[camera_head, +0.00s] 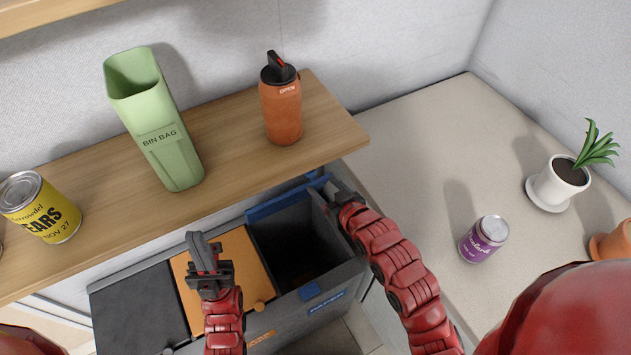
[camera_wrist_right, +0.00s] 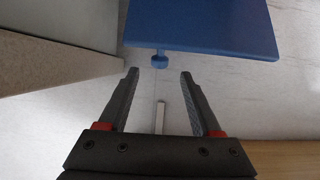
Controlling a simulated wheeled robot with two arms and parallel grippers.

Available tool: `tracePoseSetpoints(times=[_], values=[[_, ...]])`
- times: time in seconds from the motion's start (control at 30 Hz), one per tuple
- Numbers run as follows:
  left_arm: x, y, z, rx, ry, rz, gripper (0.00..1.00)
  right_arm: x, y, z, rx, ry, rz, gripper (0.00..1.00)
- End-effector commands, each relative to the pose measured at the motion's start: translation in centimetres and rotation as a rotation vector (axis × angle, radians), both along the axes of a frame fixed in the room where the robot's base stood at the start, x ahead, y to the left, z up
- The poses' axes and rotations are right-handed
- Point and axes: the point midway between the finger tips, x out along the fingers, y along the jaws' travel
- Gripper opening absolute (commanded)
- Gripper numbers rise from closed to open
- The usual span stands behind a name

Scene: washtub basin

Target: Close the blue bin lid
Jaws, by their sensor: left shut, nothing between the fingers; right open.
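The blue bin (camera_head: 299,245) stands open at the right end of the bin row, its dark inside showing. Its blue lid (camera_head: 282,201) is raised at the back edge, seen nearly edge-on. In the right wrist view the lid (camera_wrist_right: 205,25) fills the top, with a round blue knob (camera_wrist_right: 159,61) at its edge. My right gripper (camera_head: 338,192) is open beside the bin's back right corner; in its wrist view the fingertips (camera_wrist_right: 159,73) are either side of the knob's line, not visibly gripping it. My left gripper (camera_head: 203,252) is shut and empty above the orange lid.
An orange lid (camera_head: 238,262) and a black lid (camera_head: 140,312) are closed beside the blue bin. A wooden shelf (camera_head: 225,150) overhangs the back, with a green bin-bag holder (camera_head: 155,120), orange bottle (camera_head: 281,105) and yellow can (camera_head: 42,208). A purple can (camera_head: 484,240) and potted plant (camera_head: 560,183) stand right.

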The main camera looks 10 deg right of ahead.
Motion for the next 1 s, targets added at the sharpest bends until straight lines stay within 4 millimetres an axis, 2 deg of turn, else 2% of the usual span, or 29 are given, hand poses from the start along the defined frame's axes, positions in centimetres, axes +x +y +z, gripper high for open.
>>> tracePoseSetpoints(times=[0.1, 0.3, 0.5, 0.77, 1.0], values=[[0.0, 0.0, 0.7, 0.000, 0.001, 0.000, 0.00, 1.8, 0.8, -0.6, 0.000, 0.003, 0.001, 0.66], [0.0, 0.0, 1.2, 0.000, 0.001, 0.000, 0.00, 4.0, 1.6, -1.5, 0.000, 0.000, 0.001, 0.66], [0.0, 0.0, 1.3, 0.000, 0.001, 0.000, 0.00, 4.8, 2.0, -2.1, -0.001, 0.002, 0.000, 0.66], [0.0, 0.0, 1.3, 0.000, 0.001, 0.000, 0.00, 4.9, 2.0, -2.1, 0.000, 0.000, -0.001, 0.66], [0.0, 0.0, 1.3, 0.000, 0.001, 0.000, 0.00, 4.9, 2.0, -2.1, 0.000, 0.000, -0.001, 0.24]])
